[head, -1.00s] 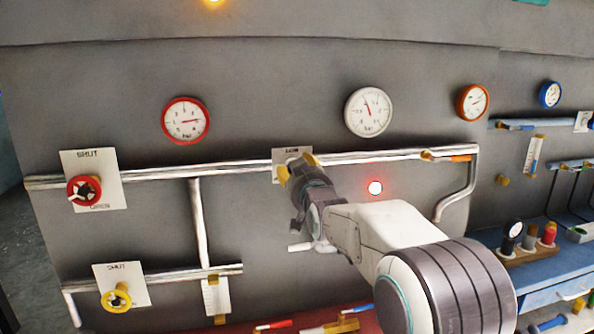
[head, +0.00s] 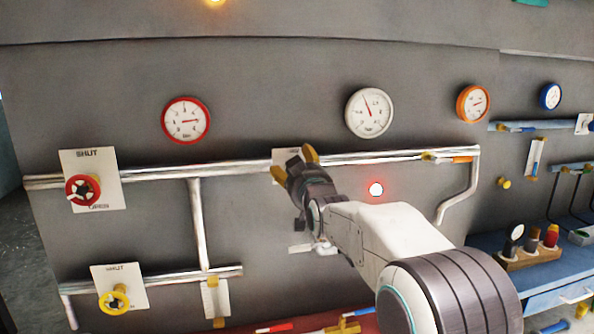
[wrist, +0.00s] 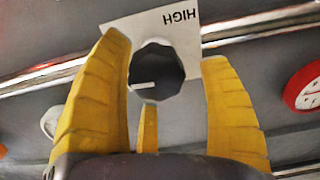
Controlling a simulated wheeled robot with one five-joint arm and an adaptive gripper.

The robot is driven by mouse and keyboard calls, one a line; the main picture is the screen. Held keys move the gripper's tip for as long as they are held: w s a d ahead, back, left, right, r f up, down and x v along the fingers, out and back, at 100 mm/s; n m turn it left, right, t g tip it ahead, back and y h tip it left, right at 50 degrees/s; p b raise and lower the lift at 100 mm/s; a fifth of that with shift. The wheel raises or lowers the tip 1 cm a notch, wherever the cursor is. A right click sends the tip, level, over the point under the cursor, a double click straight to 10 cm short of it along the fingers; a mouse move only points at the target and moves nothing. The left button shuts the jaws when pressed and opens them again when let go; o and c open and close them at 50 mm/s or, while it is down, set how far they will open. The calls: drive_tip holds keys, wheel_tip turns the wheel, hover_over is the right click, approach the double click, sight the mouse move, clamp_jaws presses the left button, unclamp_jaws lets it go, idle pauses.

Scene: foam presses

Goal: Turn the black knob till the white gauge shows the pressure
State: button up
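The black knob (wrist: 157,72) shows in the wrist view on a white plate (wrist: 178,22) that reads HIGH upside down. A short white mark on the knob points left there. My gripper (wrist: 164,47) is open. In the head view my gripper (head: 294,163) is at the plate (head: 287,154) on the upper pipe and hides the knob. The white gauge (head: 369,113) hangs above right, its needle pointing up and slightly left.
A red gauge (head: 186,120), an orange gauge (head: 473,103) and a blue gauge (head: 550,96) share the wall. A red valve wheel (head: 82,190) and a yellow one (head: 115,300) are at left. A red lamp (head: 376,189) glows below the pipe.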

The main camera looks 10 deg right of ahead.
drive_tip(key=shift+f, duration=0.15)
drive_tip(key=shift+s, duration=0.2)
drive_tip(key=s, duration=1.1)
drive_tip(key=shift+s, duration=0.3)
drive_tip(key=shift+n, duration=0.5)
drive_tip(key=shift+w+d+f+p, duration=0.15)
drive_tip(key=shift+w+p, duration=0.35)
drive_tip(key=shift+w, duration=1.45)
drive_tip(key=shift+w+a+f+p, duration=0.15)
drive_tip(key=shift+w+p, duration=0.35)
drive_tip(key=shift+w, duration=1.5)
drive_tip(key=shift+w+d+f+p, duration=0.15)
drive_tip(key=shift+w+p, duration=0.35)
drive_tip(key=shift+w, duration=1.45)
drive_tip(key=shift+o, duration=0.2)
